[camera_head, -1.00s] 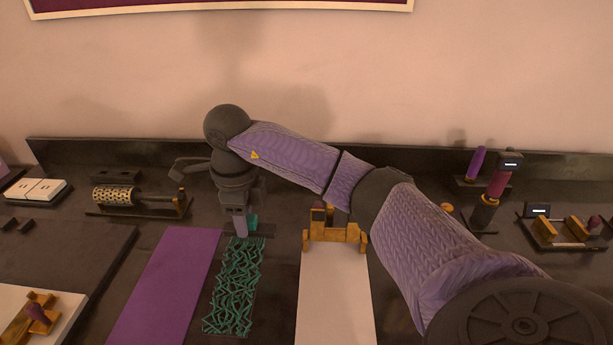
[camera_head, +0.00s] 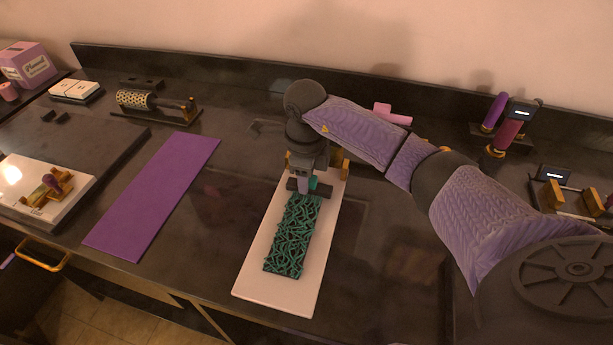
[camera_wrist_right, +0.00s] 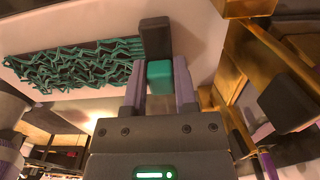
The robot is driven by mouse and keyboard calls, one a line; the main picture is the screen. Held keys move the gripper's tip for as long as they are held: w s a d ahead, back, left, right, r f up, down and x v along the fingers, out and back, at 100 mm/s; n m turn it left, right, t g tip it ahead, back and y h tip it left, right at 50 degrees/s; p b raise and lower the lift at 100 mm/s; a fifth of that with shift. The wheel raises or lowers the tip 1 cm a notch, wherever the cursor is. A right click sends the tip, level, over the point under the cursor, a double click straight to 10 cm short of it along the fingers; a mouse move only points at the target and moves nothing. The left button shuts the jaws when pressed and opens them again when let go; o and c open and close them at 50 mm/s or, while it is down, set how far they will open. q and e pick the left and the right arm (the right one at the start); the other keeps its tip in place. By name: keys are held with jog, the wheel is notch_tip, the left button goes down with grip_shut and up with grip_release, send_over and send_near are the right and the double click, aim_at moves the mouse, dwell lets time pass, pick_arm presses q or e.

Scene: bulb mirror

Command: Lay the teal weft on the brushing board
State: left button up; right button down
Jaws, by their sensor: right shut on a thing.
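The teal weft (camera_head: 290,238), a strip of wavy teal strands, lies lengthwise over the pale brushing board (camera_head: 255,265). I cannot tell whether all of it touches the board. My right gripper (camera_head: 305,187) is shut on the teal tab at the weft's far end, beside a dark bar. In the right wrist view the teal tab (camera_wrist_right: 160,76) sits between the fingers and the weft (camera_wrist_right: 75,66) extends left across the pale surface. A brass clamp (camera_head: 345,166) at the board's far end is partly hidden by my right arm. My left gripper is not in view.
A purple mat (camera_head: 155,195) lies left of the board, with bare dark counter between. A perforated roller (camera_head: 135,99) stands at the back left. A pink T-shaped object (camera_head: 392,114) is behind my arm. Upright purple handles (camera_head: 494,112) stand at the back right.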

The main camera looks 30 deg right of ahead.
jog(key=shift+r, duration=0.1)
jog(key=shift+f, duration=0.2)
jog(key=shift+c, duration=2)
grip_release()
jog(key=shift+r, duration=0.1)
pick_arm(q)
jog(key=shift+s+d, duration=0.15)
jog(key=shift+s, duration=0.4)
pick_arm(e)
jog(key=shift+r, duration=0.3)
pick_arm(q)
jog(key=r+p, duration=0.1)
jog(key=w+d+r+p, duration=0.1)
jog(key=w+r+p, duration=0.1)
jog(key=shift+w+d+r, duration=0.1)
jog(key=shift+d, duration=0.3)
pick_arm(e)
notch_tip(320, 180, up, 12)
jog(key=shift+f, duration=0.2)
